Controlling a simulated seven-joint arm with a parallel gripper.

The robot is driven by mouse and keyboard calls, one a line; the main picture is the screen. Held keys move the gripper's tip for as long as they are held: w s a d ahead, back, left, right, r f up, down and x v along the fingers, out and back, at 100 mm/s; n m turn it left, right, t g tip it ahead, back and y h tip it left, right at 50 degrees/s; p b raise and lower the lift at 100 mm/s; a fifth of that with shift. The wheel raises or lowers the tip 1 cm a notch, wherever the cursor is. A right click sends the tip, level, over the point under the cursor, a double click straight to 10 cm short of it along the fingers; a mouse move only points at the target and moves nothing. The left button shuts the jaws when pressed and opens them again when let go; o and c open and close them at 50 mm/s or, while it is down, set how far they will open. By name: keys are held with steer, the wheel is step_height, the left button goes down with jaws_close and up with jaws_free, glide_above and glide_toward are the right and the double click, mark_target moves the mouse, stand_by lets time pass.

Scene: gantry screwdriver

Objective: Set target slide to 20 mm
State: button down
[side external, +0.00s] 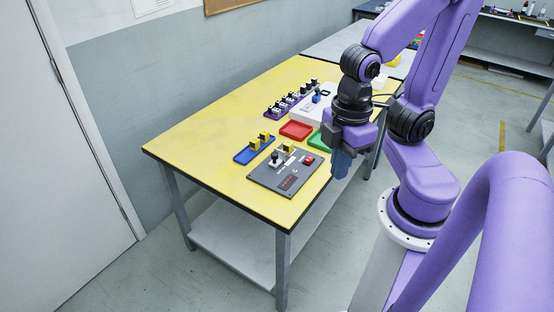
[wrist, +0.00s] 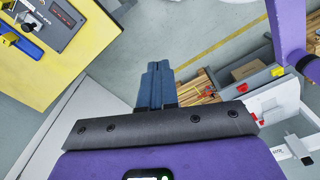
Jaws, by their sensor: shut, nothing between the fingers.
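A dark grey control panel (side external: 268,181) lies near the front right edge of the yellow table. It carries a black-topped part (side external: 276,157), a yellow block (side external: 289,148), a red button (side external: 309,160) and a small red-lit display (side external: 288,183). I cannot tell which part is the target slide, and the reading is too small. The panel also shows at the top left of the wrist view (wrist: 70,12). My gripper (side external: 341,165) hangs beyond the table's right edge, right of the panel. Its blue fingers (wrist: 155,78) are shut and empty, pointing over the floor.
A blue tray (side external: 243,158) with yellow blocks sits left of the panel. A red tray (side external: 296,130), a green tray (side external: 315,142), a purple rack (side external: 271,112) and a white device (side external: 314,108) stand behind. The table's left part (side external: 190,140) is clear.

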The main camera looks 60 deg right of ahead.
stand_by(0.3)
steer(key=c, duration=1.4)
jaws_free()
steer(key=shift+c, duration=0.2)
steer(key=shift+o, duration=1.4)
steer(key=shift+w+a+m, duration=0.1)
steer(key=shift+w+m, duration=0.2)
steer(key=shift+w, duration=0.05)
steer(key=w+m, duration=0.8)
steer(key=w, duration=0.4)
steer(key=m, duration=1.7)
glide_above(275, 153)
step_height(275, 153, down, 9)
step_height(275, 153, down, 16)
steer(key=shift+f, duration=0.25)
